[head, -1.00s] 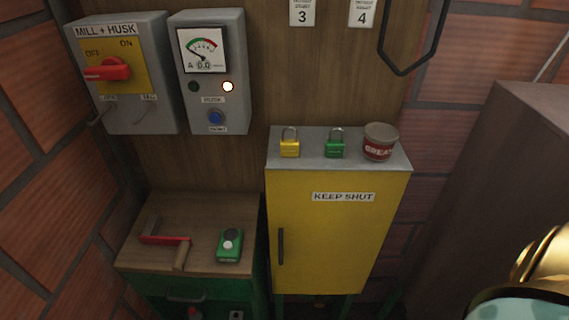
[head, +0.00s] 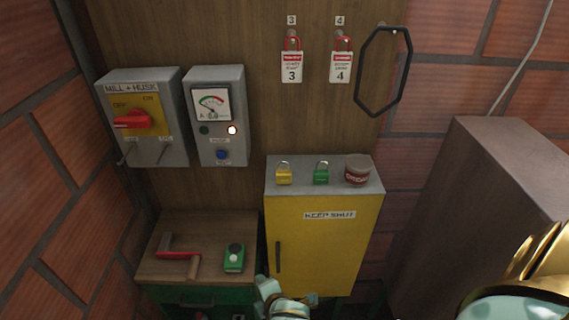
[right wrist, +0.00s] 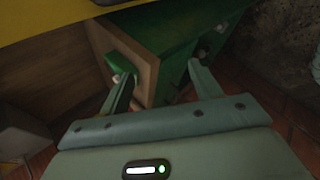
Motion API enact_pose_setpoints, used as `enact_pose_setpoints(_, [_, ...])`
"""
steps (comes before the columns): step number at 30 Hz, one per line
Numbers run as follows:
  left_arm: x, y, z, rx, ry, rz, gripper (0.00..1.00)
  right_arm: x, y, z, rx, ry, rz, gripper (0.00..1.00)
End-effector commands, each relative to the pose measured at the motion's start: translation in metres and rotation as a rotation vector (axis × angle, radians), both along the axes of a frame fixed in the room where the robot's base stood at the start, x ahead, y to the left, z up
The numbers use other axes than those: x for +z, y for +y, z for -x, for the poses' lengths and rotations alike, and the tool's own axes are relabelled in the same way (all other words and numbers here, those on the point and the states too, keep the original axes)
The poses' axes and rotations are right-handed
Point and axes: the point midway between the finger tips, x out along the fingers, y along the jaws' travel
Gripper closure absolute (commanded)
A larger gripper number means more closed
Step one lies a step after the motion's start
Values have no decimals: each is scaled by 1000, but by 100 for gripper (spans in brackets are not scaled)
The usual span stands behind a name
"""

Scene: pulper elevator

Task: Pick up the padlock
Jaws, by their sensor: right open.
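A yellow padlock (head: 284,178) and a green padlock (head: 321,176) stand upright on top of the yellow cabinet (head: 325,250), side by side. Two red padlocks, one at hook 3 (head: 292,43) and one at hook 4 (head: 342,42), hang with tags on the back board. My right gripper (head: 288,294) is at the bottom of the head view, low in front of the cabinet and below the padlocks. In the right wrist view its fingers (right wrist: 155,70) are apart with nothing between them; no padlock shows there. My left gripper is not in view.
A red-labelled tin (head: 357,171) stands right of the green padlock. A wooden-topped bench (head: 205,235) at left bears a red-handled tool (head: 180,255) and a green device (head: 234,258). A black loop (head: 382,72) hangs above. A dark cabinet (head: 480,190) stands at right.

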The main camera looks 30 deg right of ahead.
Motion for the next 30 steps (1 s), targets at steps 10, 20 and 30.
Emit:
enact_pose_setpoints(10, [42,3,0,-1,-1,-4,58,274,-55,-34,411,6,1113,36])
enact_pose_setpoints(20, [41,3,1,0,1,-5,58,280,-85,-51,478,111,1289,36])
enact_pose_setpoints(30, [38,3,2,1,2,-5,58,251,-119,-107,480,108,1283,36])
